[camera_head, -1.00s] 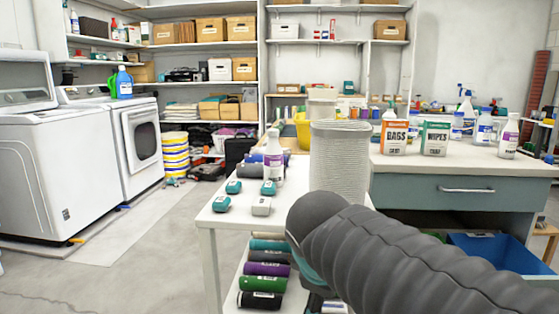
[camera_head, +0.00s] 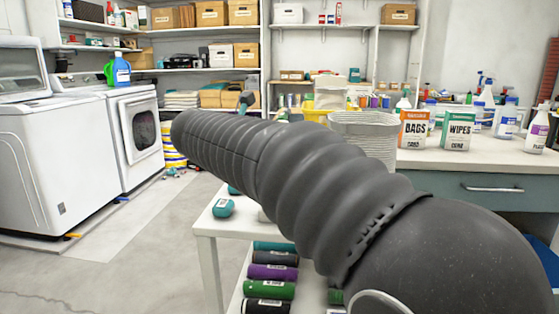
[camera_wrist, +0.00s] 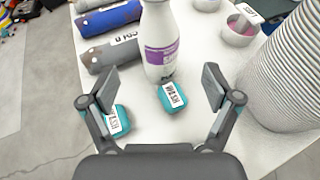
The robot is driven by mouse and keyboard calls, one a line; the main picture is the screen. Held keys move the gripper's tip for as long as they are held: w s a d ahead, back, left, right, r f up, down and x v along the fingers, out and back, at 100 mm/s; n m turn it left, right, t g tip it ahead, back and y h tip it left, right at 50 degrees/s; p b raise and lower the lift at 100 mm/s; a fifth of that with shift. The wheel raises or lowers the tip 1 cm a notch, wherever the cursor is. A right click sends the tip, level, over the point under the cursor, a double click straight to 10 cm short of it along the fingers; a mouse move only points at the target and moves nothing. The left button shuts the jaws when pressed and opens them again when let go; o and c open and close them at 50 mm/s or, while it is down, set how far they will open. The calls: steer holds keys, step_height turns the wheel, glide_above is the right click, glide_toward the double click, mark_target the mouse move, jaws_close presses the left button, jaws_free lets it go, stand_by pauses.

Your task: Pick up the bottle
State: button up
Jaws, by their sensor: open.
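A white bottle with a purple label (camera_wrist: 161,45) stands upright on the white table (camera_wrist: 150,138) in the wrist view. Its top is cut off by the frame edge. In the head view my arm hides it. My gripper (camera_wrist: 158,88) is open and empty, its two fingers spread to either side, with the bottle between and beyond them. A teal block marked WASH (camera_wrist: 172,97) lies in front of the bottle, between the fingers. Another teal block (camera_wrist: 117,122) lies by the left finger.
Blue and grey rolls (camera_wrist: 110,50) lie left of the bottle. A large ribbed white container (camera_wrist: 285,75) stands close on the right, also in the head view (camera_head: 362,140). BAGS (camera_head: 414,128) and WIPES (camera_head: 458,130) boxes stand on the counter.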

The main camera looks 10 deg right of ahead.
steer(key=x, duration=0.9)
steer(key=shift+w+f, duration=0.1)
steer(key=shift+f, duration=0.05)
steer(key=c, duration=1.2)
